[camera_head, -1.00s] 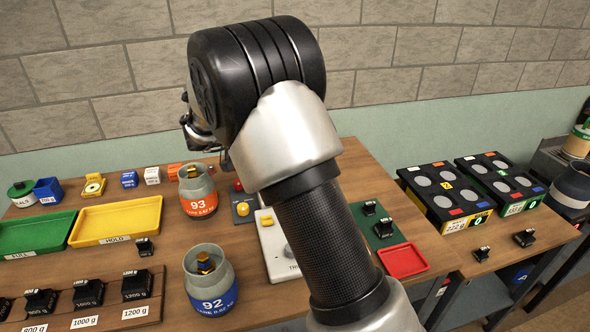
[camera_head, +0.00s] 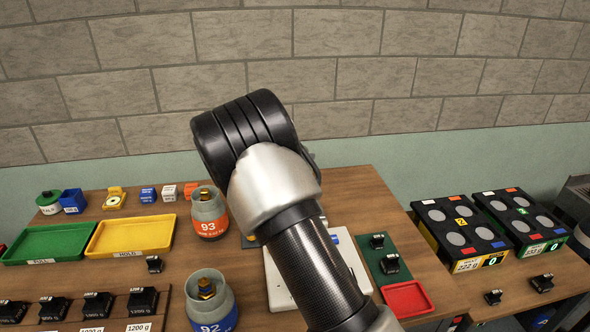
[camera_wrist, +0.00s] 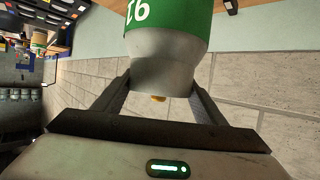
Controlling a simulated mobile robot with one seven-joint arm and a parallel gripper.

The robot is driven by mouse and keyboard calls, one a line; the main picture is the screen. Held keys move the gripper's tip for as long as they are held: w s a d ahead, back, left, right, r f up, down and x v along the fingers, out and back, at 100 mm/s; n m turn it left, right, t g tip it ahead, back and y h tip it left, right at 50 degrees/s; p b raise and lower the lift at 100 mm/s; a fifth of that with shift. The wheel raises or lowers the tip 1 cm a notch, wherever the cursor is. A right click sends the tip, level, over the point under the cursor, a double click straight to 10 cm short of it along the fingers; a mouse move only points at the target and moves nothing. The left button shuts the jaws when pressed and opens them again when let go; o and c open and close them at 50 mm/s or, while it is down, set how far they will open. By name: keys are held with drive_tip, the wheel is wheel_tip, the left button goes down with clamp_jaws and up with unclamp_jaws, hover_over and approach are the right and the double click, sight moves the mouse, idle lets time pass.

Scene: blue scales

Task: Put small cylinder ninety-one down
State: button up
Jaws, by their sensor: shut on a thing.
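Small cylinder ninety-one (camera_wrist: 168,22) has a green band with white digits and a pale grey shoulder. It fills the top middle of the wrist view, seen with its digits upside down and a small yellow-orange part at the near end. My gripper (camera_wrist: 160,84) is shut on its grey shoulder, one finger at each side. In the head view my arm hides the gripper and this cylinder. Nothing shows touching the cylinder except the fingers.
Cylinder 93 (camera_head: 208,214), orange-banded, and cylinder 92 (camera_head: 211,299), blue-banded, stand on the wooden table (camera_head: 193,248). Green (camera_head: 48,243) and yellow (camera_head: 131,235) trays lie at left. A white scale (camera_head: 281,287) is partly behind my arm; a red tray (camera_head: 407,299) is at right.

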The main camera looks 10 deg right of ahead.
drive_tip(key=shift+f, duration=1.95)
drive_tip(key=o, duration=2.1)
drive_tip(key=shift+f, duration=0.2)
